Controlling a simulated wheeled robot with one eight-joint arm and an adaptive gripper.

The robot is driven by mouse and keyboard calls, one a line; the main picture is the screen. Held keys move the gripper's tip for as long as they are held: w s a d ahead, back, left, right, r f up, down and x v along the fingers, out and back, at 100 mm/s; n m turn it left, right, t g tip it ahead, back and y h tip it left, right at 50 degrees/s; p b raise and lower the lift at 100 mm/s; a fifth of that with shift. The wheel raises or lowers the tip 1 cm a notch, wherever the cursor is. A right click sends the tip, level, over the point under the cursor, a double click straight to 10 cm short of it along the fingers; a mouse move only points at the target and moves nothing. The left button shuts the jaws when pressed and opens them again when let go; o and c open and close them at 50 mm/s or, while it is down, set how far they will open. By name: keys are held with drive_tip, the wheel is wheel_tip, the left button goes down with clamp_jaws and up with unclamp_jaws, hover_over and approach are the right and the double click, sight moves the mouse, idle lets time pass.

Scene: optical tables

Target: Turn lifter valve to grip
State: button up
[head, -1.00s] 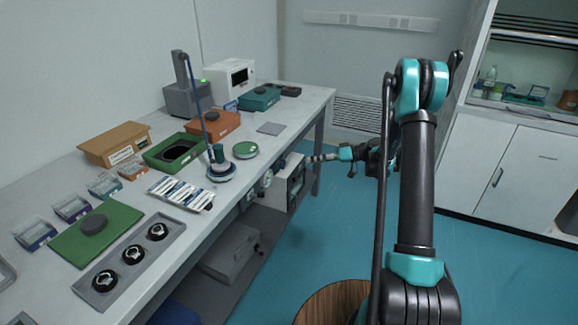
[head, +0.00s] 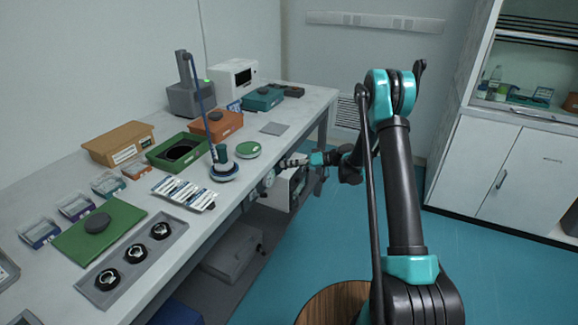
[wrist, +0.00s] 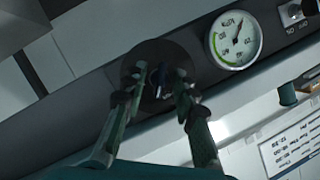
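In the head view my gripper (head: 288,163) is at the bench's front edge, and the valve is too small to make out. The lifter (head: 223,168), with a blue-rimmed base and a blue hose, stands on the bench.
A pressure gauge (wrist: 236,40) is right of the valve, with a switch plate (wrist: 294,12) beyond it. A printed label (wrist: 292,142) is at lower right. The bench (head: 262,153) holds trays, lidded boxes and a green lid (head: 249,150). The blue floor (head: 330,220) is clear.

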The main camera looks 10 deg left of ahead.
clamp_jaws()
idle(0.4)
drive_tip(key=m+g+y, duration=0.1)
drive_tip(key=m, duration=0.3)
drive_tip(key=m+g+y, duration=0.1)
drive_tip(key=m+y, duration=0.1)
drive_tip(key=m, duration=0.2)
drive_tip(key=shift+w+d+f+y, duration=0.1)
drive_tip(key=shift+f+y, duration=0.1)
drive_tip(key=shift+y, duration=0.1)
idle(0.5)
unclamp_jaws()
